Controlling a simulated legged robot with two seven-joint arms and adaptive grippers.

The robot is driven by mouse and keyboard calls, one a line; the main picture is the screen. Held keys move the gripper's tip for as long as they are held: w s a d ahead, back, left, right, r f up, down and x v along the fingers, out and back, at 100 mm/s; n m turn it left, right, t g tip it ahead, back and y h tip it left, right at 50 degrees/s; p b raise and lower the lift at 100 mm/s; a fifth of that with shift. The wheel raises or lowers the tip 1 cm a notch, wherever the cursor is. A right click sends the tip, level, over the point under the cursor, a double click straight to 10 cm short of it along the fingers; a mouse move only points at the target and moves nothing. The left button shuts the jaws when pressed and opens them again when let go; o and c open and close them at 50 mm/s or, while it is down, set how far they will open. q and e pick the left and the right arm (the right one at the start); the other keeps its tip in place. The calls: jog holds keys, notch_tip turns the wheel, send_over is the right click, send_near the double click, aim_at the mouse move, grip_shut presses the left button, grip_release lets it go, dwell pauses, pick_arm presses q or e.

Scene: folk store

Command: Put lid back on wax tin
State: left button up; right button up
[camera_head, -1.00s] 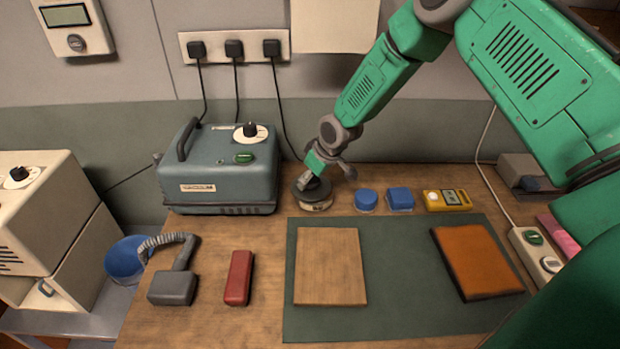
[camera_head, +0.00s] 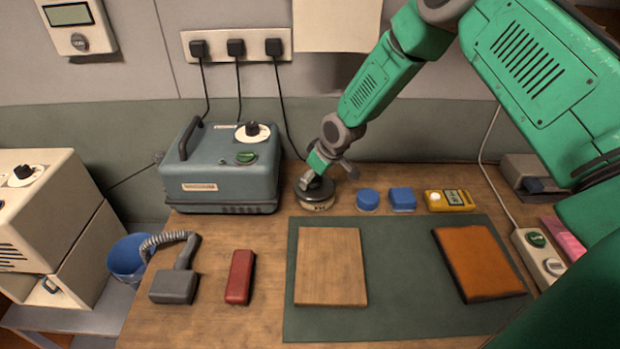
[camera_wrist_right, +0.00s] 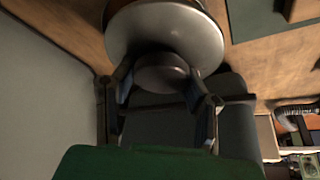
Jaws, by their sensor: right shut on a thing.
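The wax tin (camera_head: 318,206) is a low, pale round tin at the back of the bench, right of the blue-grey machine. Its dark round lid (camera_head: 309,193) is at the top of the tin; I cannot tell whether it is fully seated. My right gripper (camera_head: 318,179) comes down from above and is shut on the lid's knob. In the right wrist view the lid (camera_wrist_right: 170,28) shows as a shiny disc, with its dark knob (camera_wrist_right: 161,73) between the fingers (camera_wrist_right: 163,90). The tin is mostly hidden there. My left gripper is not in view.
The blue-grey machine (camera_head: 222,170) stands close left of the tin. A round blue piece (camera_head: 368,199), a blue block (camera_head: 402,198) and a yellow meter (camera_head: 449,200) are to the right. A wooden board (camera_head: 330,266) and brown pad (camera_head: 478,263) lie on the green mat (camera_head: 395,315) in front.

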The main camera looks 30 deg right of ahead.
jog(key=shift+d+f, duration=0.25)
jog(key=shift+d, duration=0.45)
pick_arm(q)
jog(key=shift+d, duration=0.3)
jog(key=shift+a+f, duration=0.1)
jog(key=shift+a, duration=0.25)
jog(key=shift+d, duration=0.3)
pick_arm(e)
jog(key=shift+d+f, duration=0.1)
jog(key=shift+d, duration=0.15)
jog(key=shift+a, duration=0.2)
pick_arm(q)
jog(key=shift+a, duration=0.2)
pick_arm(e)
jog(key=shift+a, duration=0.4)
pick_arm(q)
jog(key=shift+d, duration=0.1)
pick_arm(e)
jog(key=shift+d, duration=0.15)
